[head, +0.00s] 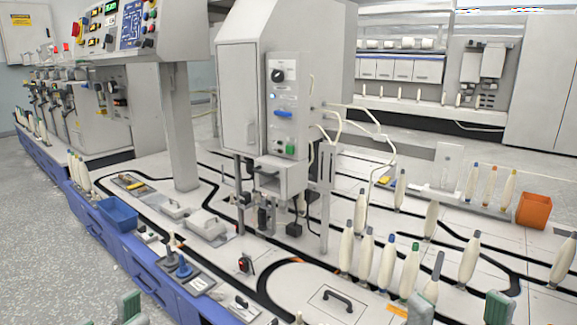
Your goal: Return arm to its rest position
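My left gripper (112,314) shows only as grey-green fingertips at the bottom left edge of the head view. Its two tips stand apart with nothing visible between them. My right gripper (459,309) shows at the bottom right edge, its grey-green fingertips wide apart. No held object shows between them. Several white bobbins with coloured tips stand upright on the work table beyond the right gripper, among them a green-tipped bobbin (409,270) and a blue-tipped bobbin (387,262). The rest of both grippers and arms is below the frame.
A grey machine cabinet (287,95) rises mid-table. A blue bin (117,213) stands at the left edge, and an orange bin (533,210) at the right. A black handle (338,299) and blue-knobbed fixture (184,268) lie near the front. Grey floor (45,250) is free at left.

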